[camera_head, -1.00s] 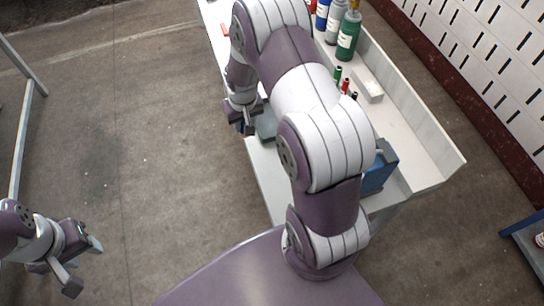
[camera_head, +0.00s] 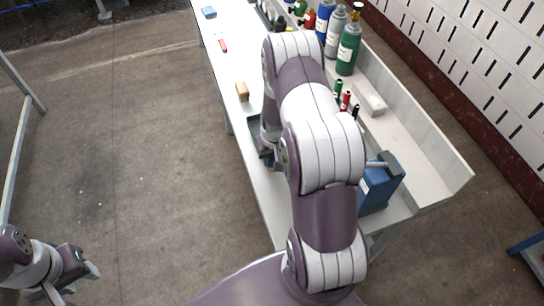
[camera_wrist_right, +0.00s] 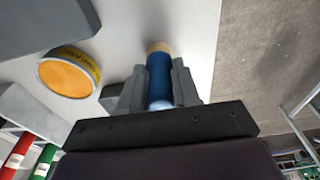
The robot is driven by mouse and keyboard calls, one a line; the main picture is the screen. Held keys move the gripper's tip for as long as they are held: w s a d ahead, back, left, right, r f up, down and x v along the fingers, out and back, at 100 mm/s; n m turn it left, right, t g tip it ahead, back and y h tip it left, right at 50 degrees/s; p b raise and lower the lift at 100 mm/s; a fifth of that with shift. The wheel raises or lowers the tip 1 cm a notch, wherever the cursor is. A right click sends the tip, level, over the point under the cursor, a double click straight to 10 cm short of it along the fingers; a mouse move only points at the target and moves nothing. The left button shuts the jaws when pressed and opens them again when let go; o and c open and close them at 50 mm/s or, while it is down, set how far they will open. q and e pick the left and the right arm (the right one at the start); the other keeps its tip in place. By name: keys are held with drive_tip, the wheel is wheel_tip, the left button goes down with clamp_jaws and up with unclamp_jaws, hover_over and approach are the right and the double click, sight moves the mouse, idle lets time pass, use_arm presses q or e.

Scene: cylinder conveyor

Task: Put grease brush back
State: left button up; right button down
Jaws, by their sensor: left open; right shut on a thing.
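In the right wrist view my right gripper (camera_wrist_right: 158,88) is shut on a blue cylinder with a tan end, which looks like the grease brush (camera_wrist_right: 158,70). A round tin with an orange-yellow top (camera_wrist_right: 70,75) lies left of the gripper, apart from it. In the head view my right gripper (camera_head: 268,160) is mostly hidden behind my own arm, at the bench's left edge. The brush's resting place cannot be made out.
The white bench (camera_head: 270,200) runs away from me. Several bottles (camera_head: 347,48), small coloured tubes (camera_head: 346,100) and a white block (camera_head: 371,103) line the right side.

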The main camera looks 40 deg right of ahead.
drive_tip(key=shift+f, duration=0.1)
drive_tip(key=c, duration=0.8)
unclamp_jaws()
wheel_tip(320, 180, up, 12)
drive_tip(key=s, duration=0.1)
drive_tip(key=s+a+r+n, duration=0.2)
drive_tip(key=s+a, duration=0.3)
drive_tip(key=a, duration=0.3)
drive_tip(key=s+a+r+n, duration=0.1)
drive_tip(key=s+a+r, duration=0.4)
drive_tip(key=a, duration=0.3)
drive_tip(key=shift+s+a+r+n, duration=0.25)
drive_tip(key=shift+s+a+n, duration=0.05)
drive_tip(key=shift+s+n, duration=0.1)
